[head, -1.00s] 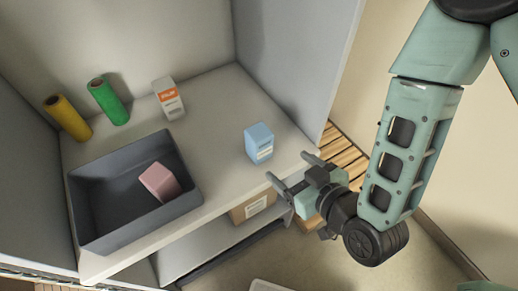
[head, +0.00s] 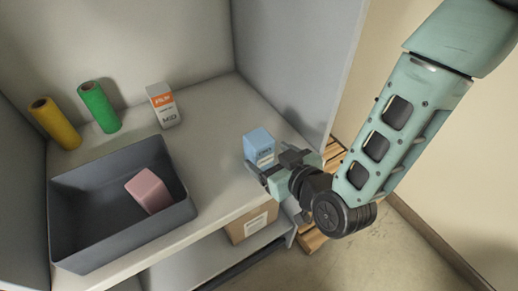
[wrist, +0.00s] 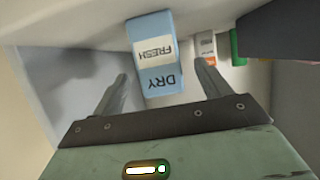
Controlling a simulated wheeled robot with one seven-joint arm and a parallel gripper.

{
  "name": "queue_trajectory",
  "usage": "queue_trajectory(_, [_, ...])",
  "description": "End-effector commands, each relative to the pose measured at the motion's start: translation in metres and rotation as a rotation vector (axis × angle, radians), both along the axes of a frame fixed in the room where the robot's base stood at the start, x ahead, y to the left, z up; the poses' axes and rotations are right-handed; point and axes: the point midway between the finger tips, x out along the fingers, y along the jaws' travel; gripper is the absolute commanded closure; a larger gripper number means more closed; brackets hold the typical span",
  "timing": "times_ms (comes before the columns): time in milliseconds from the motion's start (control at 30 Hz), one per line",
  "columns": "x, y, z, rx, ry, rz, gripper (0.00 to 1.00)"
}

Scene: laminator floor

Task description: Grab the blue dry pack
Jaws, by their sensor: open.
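The blue dry pack (head: 259,146) stands upright on the shelf near its front right edge. In the wrist view the pack (wrist: 168,80) shows the words DRY and FRESH and lies ahead, between the lines of the two fingers, nearer the left one. My gripper (head: 262,168) is at the pack's near side in the head view and hides its lower part. In the wrist view my gripper (wrist: 160,78) is open, with a gap visible between the pack and each finger.
A dark grey bin (head: 108,238) holding a pink block (head: 147,191) stands to the left. A white and orange box (head: 163,106), a green roll (head: 99,108) and a yellow roll (head: 55,123) stand behind. A side wall (head: 296,65) rises to the right. A cardboard box (head: 251,224) sits below.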

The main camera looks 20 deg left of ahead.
Motion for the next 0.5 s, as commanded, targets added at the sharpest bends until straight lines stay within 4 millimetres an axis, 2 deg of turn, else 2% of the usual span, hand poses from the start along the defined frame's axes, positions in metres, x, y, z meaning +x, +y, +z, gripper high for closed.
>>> queue_trajectory(333, [0.025,0.029,-0.012,0.000,0.000,-0.001,0.24])
queue_trajectory(500, [0.033,0.038,-0.018,0.000,0.000,0.000,0.24])
